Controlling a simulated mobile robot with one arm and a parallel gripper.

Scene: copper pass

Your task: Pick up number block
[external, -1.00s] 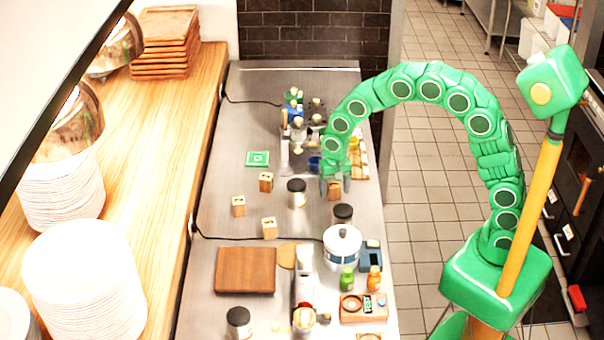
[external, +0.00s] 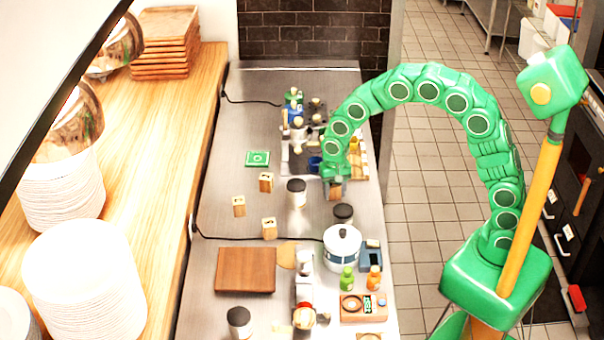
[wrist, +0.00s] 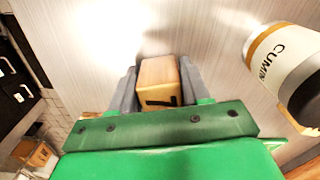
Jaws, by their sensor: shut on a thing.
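A small wooden number block (wrist: 158,78) with a dark mark on its side sits between the two grey fingers of my gripper (wrist: 159,90) in the wrist view. The fingers press on its two opposite sides. In the external view my gripper (external: 335,187) points down over the steel counter, and the block (external: 335,190) shows partly between the fingers. I cannot tell whether the block touches the counter. Three other wooden number blocks stand to the left: one (external: 266,182), one (external: 239,206) and one (external: 269,228).
A cumin jar (wrist: 284,68) stands close to the right in the wrist view. In the external view, black-lidded jars (external: 297,193) (external: 343,213) flank my gripper. A white pot (external: 342,247) and cutting board (external: 246,270) are nearer. A green square (external: 257,159) lies left.

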